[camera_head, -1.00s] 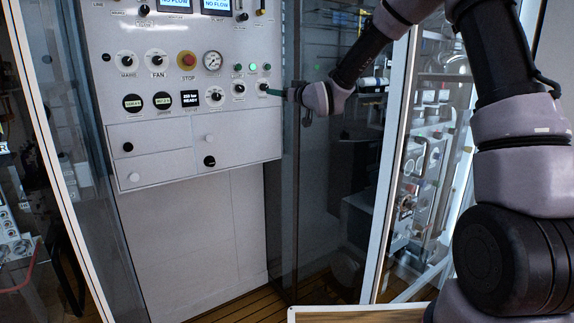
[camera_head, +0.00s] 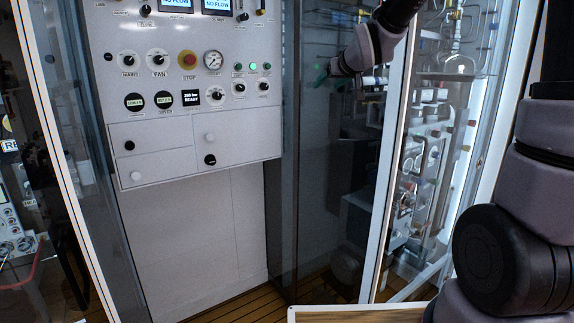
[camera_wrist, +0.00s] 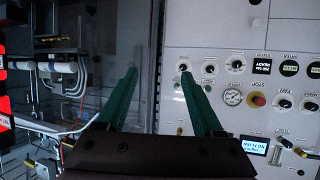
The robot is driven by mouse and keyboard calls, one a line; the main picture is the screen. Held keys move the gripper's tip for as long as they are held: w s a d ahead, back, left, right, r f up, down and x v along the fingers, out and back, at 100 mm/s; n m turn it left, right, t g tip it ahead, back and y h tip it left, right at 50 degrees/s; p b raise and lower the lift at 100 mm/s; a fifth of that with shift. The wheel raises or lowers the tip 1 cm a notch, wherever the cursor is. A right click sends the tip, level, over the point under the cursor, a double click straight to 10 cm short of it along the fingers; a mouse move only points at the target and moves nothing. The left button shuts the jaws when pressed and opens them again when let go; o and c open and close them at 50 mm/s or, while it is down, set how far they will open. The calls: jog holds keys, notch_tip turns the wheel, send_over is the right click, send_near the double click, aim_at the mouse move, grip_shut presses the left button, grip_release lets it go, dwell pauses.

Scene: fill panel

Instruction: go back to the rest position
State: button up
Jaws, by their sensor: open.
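My gripper (camera_wrist: 160,88) shows in the wrist view as two green fingers spread apart, with nothing between them. In the head view only a small green part of my gripper (camera_head: 322,76) shows beside the wrist, to the right of the fill panel and apart from it. The fill panel (camera_head: 230,125) is white, with knobs, a red STOP button (camera_head: 187,60), a round gauge (camera_head: 213,60) and small lit displays. In the wrist view the panel (camera_wrist: 225,50) appears turned over, on the right side.
A glass door with a white frame (camera_head: 385,190) stands right of the panel, near my arm. Behind glass are pipes and fittings (camera_head: 425,150). A wooden-edged surface (camera_head: 350,314) is at the bottom. Cables and grey boxes (camera_wrist: 62,70) show left in the wrist view.

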jog(key=s+d+m+g, duration=0.2)
jog(key=s+d, duration=0.2)
jog(key=s, duration=0.6)
jog(key=s+d+f+m+g+h, duration=0.1)
jog(key=s+d, duration=0.3)
jog(key=s, duration=0.6)
jog(key=s+d+f+m+g, duration=0.1)
jog(key=s+d+m, duration=0.3)
jog(key=s, duration=0.6)
jog(key=shift+s+d+g, duration=0.3)
jog(key=shift+d+g, duration=0.05)
jog(key=shift+g, duration=0.45)
jog(key=shift+c, duration=0.3)
jog(key=shift+h, duration=0.3)
grip_shut()
